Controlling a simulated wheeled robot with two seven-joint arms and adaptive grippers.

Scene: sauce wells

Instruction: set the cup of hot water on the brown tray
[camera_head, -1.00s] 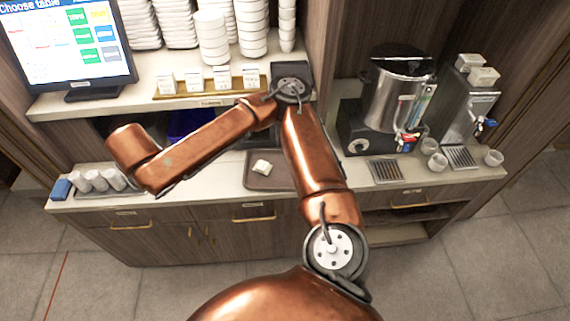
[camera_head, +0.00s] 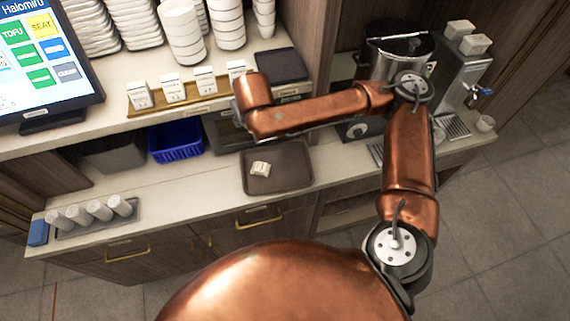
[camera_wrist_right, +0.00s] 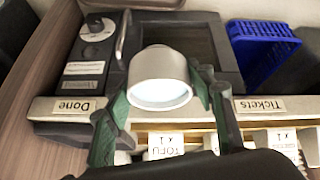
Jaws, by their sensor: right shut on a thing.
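My right gripper (camera_wrist_right: 163,100) has green-padded fingers, which are shut around a cup (camera_wrist_right: 160,78) in the right wrist view. The cup has a grey outer wall and a pale round opening facing the camera. In the head view my right forearm reaches left across the counter, and its end hides the cup and most of the gripper. The brown tray (camera_head: 292,176) lies on the lower counter, below and to the right of the forearm's end. A small white piece (camera_head: 260,169) lies on it, left of its middle. My left gripper is out of view.
The upper shelf holds a menu rack (camera_head: 195,99) and a dark pad (camera_head: 281,63); its labelled edge is close to the gripper. A blue bin (camera_wrist_right: 262,45) stands below the shelf. A metal urn (camera_head: 392,52) stands at right.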

